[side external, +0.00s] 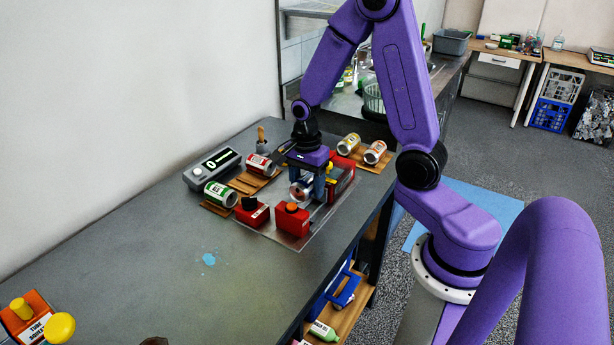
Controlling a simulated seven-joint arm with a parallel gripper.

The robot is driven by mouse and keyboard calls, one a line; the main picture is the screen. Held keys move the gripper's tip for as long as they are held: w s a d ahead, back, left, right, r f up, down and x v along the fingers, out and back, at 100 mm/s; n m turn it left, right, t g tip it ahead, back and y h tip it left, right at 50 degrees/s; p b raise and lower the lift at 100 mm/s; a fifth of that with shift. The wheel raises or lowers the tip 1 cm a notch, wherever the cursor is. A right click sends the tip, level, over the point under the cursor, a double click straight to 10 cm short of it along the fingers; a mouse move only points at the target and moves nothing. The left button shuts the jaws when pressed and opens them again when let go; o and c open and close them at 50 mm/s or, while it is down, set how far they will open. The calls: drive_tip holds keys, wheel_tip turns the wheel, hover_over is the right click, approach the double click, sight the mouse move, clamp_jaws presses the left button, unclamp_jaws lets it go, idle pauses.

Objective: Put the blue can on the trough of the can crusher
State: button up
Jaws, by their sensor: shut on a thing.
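My gripper (308,188) points down over the metal plate and is shut on the blue can (300,188). The can lies on its side between the fingers, with its silver end partly in view. A red machine body (344,186), which looks like part of the can crusher, stands just right of and behind the gripper. Two red blocks (292,219) (252,211) stand in front of it, one with an orange knob. The trough is hidden by my gripper and the can, and I cannot tell whether the can touches it.
A green can (219,194), a red can (261,165), a yellow-labelled can (349,144) and an orange-labelled can (374,152) lie on wooden holders. A grey scale-like device (212,168) stands at left. An orange tube squeezer (34,318) is at the near left. The front bench is mostly clear.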

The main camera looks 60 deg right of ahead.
drive_tip(key=shift+f, duration=2.85)
drive_tip(key=o, duration=0.9)
drive_tip(key=shift+c, duration=0.2)
drive_tip(key=shift+r, duration=3.5)
